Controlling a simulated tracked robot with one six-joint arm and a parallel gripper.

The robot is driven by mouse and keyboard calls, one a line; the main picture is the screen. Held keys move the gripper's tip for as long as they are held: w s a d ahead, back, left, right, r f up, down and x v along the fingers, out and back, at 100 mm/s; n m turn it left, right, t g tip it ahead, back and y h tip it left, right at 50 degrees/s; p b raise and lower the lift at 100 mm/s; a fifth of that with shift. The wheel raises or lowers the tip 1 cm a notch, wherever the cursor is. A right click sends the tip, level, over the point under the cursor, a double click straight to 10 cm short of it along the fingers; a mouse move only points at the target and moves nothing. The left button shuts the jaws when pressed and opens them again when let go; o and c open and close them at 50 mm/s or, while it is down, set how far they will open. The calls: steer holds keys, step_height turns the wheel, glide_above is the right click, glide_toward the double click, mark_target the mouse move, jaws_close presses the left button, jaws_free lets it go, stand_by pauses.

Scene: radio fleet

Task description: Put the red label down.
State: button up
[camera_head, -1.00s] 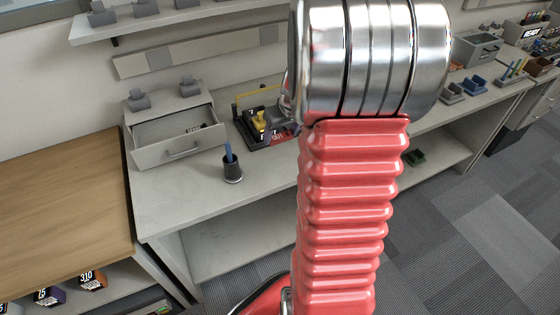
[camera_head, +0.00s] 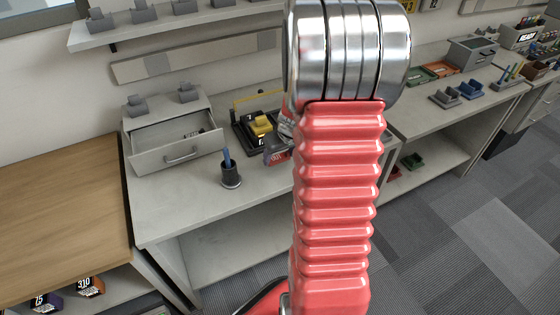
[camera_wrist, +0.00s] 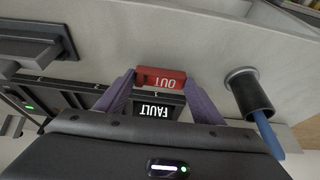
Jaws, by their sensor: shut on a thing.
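The red label (camera_wrist: 160,78), marked OUT in white, is held between the two purple fingertips of my gripper (camera_wrist: 161,82) in the wrist view. My gripper is shut on it. A black label marked FAULT (camera_wrist: 158,109) shows between the fingers, beyond the red label's edge. In the head view, a small part of the red label (camera_head: 278,157) shows left of my red arm, by the front of a black tray (camera_head: 243,136). My arm hides most of my gripper there. I cannot tell whether the label touches the bench.
A dark cup with a blue stick (camera_head: 231,176) stands on the bench (camera_head: 190,200) to the left. It is also close to the right finger in the wrist view (camera_wrist: 246,92). An open drawer (camera_head: 177,150) is behind it. A yellow block (camera_head: 261,126) is on the tray.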

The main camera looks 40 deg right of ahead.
mark_target(280, 160)
steer(key=shift+f, duration=1.5)
steer(key=o, duration=1)
steer(key=shift+f, duration=0.1)
steer(key=v, duration=1.2)
steer(key=shift+a, duration=0.1)
